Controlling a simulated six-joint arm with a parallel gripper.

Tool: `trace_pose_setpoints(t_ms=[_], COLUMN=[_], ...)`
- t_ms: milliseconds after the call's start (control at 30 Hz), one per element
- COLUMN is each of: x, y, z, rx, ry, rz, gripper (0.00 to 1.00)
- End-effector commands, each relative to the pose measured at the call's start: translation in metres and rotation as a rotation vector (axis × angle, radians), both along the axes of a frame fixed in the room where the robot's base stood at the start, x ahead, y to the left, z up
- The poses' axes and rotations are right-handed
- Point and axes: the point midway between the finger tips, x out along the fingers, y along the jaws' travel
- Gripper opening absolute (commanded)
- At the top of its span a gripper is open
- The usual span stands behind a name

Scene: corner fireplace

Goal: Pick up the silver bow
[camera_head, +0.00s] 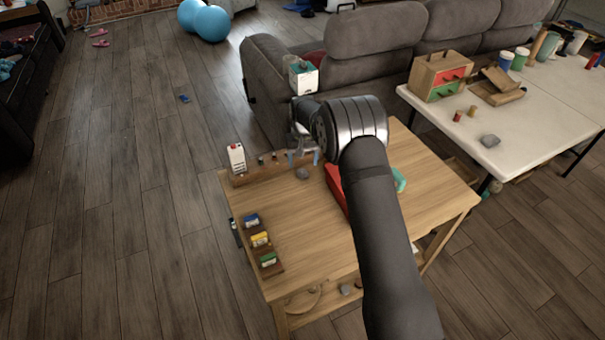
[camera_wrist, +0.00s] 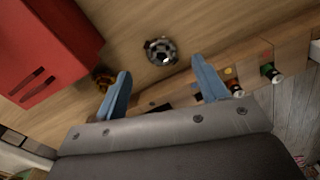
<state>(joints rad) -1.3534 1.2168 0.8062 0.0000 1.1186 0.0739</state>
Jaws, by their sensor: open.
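A small silver-grey rounded thing, likely the silver bow (camera_head: 302,173), lies on the wooden table near its far edge. In the wrist view the silver bow (camera_wrist: 160,51) shows as a round silver and dark shape on the wood, just beyond and between my blue fingertips. My gripper (camera_head: 303,158) is over the far side of the table, beside the bow. In the wrist view my gripper (camera_wrist: 162,76) has its two fingers spread wide with nothing between them. I cannot tell its exact height above the table.
A red box (camera_wrist: 45,45) stands close to the left finger; it also shows beside my arm (camera_head: 335,188). A wooden rack (camera_wrist: 258,60) with small bottles is on the right. Several coloured blocks (camera_head: 260,239) sit at the table's left.

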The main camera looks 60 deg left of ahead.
Motion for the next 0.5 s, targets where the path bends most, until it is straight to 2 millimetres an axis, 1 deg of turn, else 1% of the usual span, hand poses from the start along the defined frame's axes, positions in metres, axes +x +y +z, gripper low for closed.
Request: trace_pose_setpoints(t_ms=[167,400,500], x=[-0.001,-0.003,-0.002], y=[-0.001,-0.003,-0.003], z=[-0.012,-0.047,-0.053], rx=[-0.002,-0.001,0.000], ry=[0.001,-0.001,-0.001], rz=[0.000,0.000,0.000], gripper=[0.66,0.66,0.66])
